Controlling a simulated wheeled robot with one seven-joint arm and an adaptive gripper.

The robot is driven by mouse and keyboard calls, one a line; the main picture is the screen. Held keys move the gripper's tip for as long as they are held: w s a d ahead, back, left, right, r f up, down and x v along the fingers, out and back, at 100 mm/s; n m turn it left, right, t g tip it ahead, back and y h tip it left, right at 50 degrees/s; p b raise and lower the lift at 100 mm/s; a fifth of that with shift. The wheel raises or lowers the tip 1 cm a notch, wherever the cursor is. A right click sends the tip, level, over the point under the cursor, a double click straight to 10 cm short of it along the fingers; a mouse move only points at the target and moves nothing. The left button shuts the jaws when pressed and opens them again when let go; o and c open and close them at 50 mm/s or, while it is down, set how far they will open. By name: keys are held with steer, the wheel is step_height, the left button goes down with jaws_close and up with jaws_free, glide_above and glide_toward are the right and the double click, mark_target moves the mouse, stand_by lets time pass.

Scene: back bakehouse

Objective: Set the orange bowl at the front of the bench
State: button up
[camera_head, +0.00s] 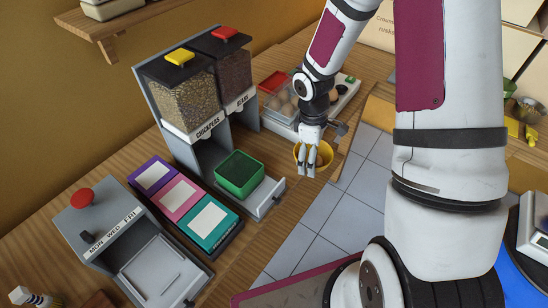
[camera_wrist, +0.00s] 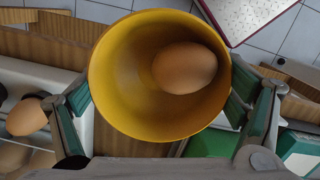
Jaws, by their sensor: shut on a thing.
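The orange bowl (camera_wrist: 112,75), yellow-orange in colour, fills the middle of the wrist view. A brown egg (camera_wrist: 185,68) lies inside it. My gripper (camera_wrist: 158,105) is shut on the bowl, with a green-padded finger against each side. In the head view the bowl (camera_head: 327,152) is small and partly hidden by my gripper (camera_head: 309,160), close to the edge of the wooden bench (camera_head: 232,262). I cannot tell whether the bowl touches the bench or hangs just above it.
A two-bin dispenser (camera_head: 190,125) stands left of my gripper, with a green tub (camera_head: 240,172) on its ledge. An egg tray (camera_head: 283,112) sits behind. Coloured boxes (camera_head: 178,198) and a day-labelled box (camera_head: 88,240) stand nearer. Tiled floor (camera_head: 330,215) lies beyond the bench edge.

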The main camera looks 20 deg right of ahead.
steer(key=s+f, duration=0.1)
steer(key=s+f+n+b, duration=0.1)
steer(key=s, duration=0.1)
steer(key=shift+s+d+n, duration=0.15)
steer(key=shift+d+n, duration=0.05)
steer(key=shift+n, duration=0.1)
glide_above(279, 158)
steer(key=shift+a+f, duration=0.2)
steer(key=shift+f, duration=0.55)
steer(key=shift+f+p, duration=0.3)
steer(key=shift+f, duration=1.5)
steer(key=shift+f, duration=0.1)
steer(key=o, duration=0.9)
steer(key=shift+o, duration=0.2)
